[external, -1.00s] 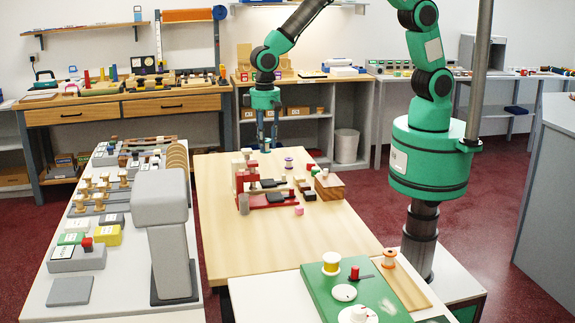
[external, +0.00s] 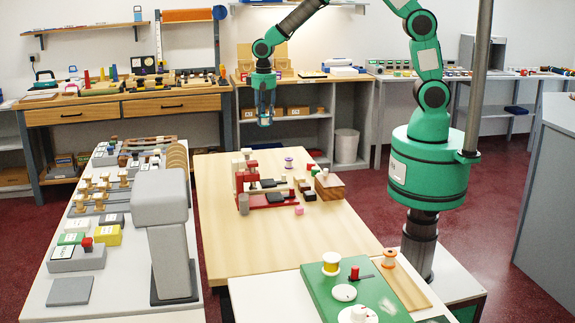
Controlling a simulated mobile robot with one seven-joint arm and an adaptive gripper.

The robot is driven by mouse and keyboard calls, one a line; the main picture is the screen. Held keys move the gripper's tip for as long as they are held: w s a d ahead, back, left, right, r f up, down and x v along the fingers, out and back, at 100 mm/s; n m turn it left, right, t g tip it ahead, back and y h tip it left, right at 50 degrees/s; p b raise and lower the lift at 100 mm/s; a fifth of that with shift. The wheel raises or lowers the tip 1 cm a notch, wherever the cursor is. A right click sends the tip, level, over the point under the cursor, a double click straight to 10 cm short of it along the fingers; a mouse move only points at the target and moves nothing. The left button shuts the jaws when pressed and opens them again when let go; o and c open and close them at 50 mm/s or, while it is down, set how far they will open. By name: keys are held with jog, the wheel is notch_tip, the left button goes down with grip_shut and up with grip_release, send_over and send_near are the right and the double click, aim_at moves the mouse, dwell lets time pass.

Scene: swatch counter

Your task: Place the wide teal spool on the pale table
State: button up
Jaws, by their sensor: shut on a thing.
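My gripper (external: 265,119) points down beyond the far left part of the pale table (external: 235,230), in the external view. It is raised clear of the tabletop.
A red clamp-like stand (external: 252,187), a purple-and-white spool (external: 289,163), a wooden block (external: 329,186) and small blocks stand towards the table's back. A green board (external: 325,295) with a yellow spool (external: 331,263) lies in front. A grey post (external: 165,225) stands at left.

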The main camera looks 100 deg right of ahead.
jog(key=s+d+m, duration=0.1)
jog(key=s+d, duration=0.1)
jog(key=d, duration=0.3)
jog(key=f, duration=1.6)
jog(key=shift+a+f, duration=0.25)
jog(key=shift+a, duration=0.1)
jog(key=shift+w, duration=0.1)
jog(key=w+d, duration=0.2)
jog(key=w, duration=0.2)
jog(key=w+d+f+b, duration=0.1)
jog(key=w+d, duration=0.1)
jog(key=w, duration=0.3)
jog(key=w+d+b, duration=0.1)
jog(key=w+d, duration=0.1)
jog(key=w, duration=0.2)
jog(key=shift+w+d+f, duration=0.1)
jog(key=shift+w+f, duration=0.1)
jog(key=shift+w, duration=0.1)
jog(key=shift+w+d, duration=0.15)
jog(key=shift+w, duration=0.1)
jog(key=shift+w+f+b, duration=0.1)
jog(key=shift+f+b, duration=0.25)
jog(key=shift+f, duration=1.45)
jog(key=shift+f, duration=0.1)
